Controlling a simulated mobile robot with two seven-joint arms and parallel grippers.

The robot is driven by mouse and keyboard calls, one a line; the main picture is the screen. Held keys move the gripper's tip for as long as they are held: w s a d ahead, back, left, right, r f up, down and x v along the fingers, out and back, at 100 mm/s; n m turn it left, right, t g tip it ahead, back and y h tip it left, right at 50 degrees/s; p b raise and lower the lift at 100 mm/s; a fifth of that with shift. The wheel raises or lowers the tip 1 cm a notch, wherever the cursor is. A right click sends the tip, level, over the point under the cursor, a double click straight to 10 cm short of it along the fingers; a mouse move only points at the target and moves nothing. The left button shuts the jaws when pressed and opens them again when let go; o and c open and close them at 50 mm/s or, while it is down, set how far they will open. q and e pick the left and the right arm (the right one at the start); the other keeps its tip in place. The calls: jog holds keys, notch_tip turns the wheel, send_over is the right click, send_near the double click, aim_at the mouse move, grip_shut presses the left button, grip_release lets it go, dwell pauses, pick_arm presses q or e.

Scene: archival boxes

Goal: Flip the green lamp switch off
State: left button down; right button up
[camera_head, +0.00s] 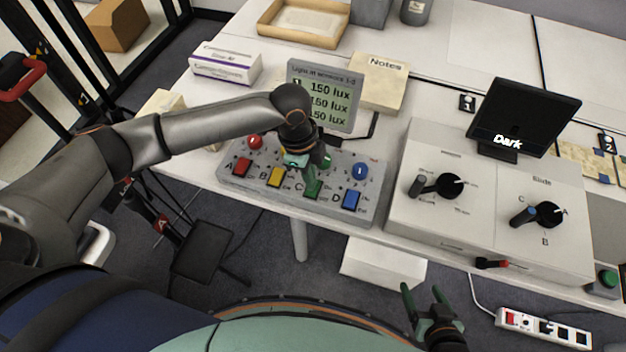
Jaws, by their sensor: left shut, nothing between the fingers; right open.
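A grey switch panel (228,171) lies near the table's front edge. It carries a red switch (242,167), a yellow switch (274,177), the green switch (313,188) marked C and a blue switch (352,199). My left gripper (318,172) is shut and empty, pointing down just behind or over the green switch; I cannot tell whether it touches. It hides the part of the panel where a green lamp might be. A red lamp (255,142) and a blue lamp (360,171) show. My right gripper (425,299) is open and empty, low in front of the table.
A display (328,97) with several 150 lux readings stands behind the panel. A Notes pad (379,83) lies beside it. To the right are a box with two dials (475,225) and a dark screen (527,112) reading "Dark". A white box (226,64) lies at left.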

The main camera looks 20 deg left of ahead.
aim_at(310, 192)
pick_arm(q)
jog(key=shift+r+p, duration=1.35)
jog(key=shift+r, duration=0.05)
jog(key=shift+r+p, duration=0.3)
jog(key=shift+r, duration=0.65)
